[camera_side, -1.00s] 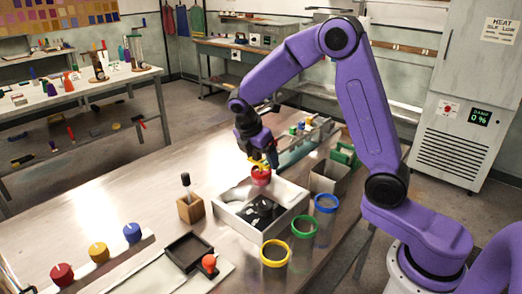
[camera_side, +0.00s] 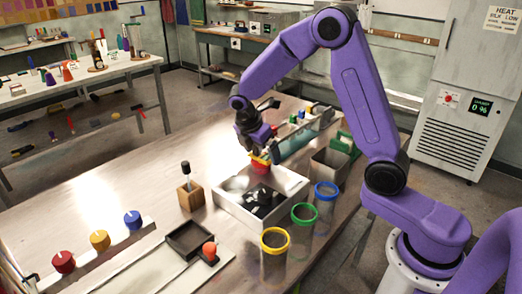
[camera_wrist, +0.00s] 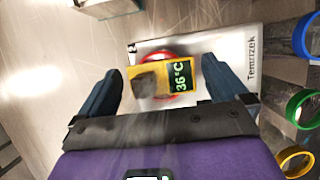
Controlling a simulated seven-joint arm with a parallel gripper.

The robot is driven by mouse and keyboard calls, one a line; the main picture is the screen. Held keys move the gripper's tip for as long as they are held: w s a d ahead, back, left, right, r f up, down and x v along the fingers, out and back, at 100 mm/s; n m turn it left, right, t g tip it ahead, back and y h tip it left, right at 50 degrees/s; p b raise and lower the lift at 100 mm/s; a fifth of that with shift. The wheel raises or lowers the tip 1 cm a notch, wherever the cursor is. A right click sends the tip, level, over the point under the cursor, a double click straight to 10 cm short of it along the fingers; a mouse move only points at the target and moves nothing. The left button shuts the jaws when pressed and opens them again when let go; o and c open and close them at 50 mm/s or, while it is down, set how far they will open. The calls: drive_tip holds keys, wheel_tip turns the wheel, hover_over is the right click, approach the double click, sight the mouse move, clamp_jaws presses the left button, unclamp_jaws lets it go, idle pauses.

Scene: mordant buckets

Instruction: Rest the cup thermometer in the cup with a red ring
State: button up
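The yellow cup thermometer (camera_wrist: 161,82) reads 36 °C in the wrist view. It lies over the red-ringed cup (camera_wrist: 168,53), whose ring shows around its edges. In the side view the thermometer (camera_side: 261,158) sits at the top of the red-ringed cup (camera_side: 262,168), at the back corner of the white tray (camera_side: 291,207). My gripper (camera_wrist: 163,72) has its two fingers on either side of the thermometer, with a visible gap on each side. It looks open. In the side view my gripper (camera_side: 260,153) is just above it. Whether the thermometer touches the rim is unclear.
Yellow (camera_side: 275,241), green (camera_side: 305,214) and blue (camera_side: 327,191) ringed cups stand in a row right of the tray. A wooden block with a dark-handled tool (camera_side: 190,195) stands left. A grey bin (camera_side: 329,168) stands behind the blue-ringed cup. The table's left middle is clear.

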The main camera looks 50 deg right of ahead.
drive_tip(key=shift+r, duration=0.1)
drive_tip(key=v, duration=1.7)
drive_tip(key=shift+a, duration=0.15)
drive_tip(key=s+f+m+y, duration=0.2)
drive_tip(key=s+f, duration=0.3)
drive_tip(key=s, duration=1)
drive_tip(key=s+a+f+m+y, duration=0.1)
drive_tip(key=s+f, duration=0.4)
drive_tip(key=s, duration=1.1)
drive_tip(key=shift+f+m+y, duration=0.25)
drive_tip(key=shift+m+y, duration=0.65)
drive_tip(key=shift+m, duration=0.3)
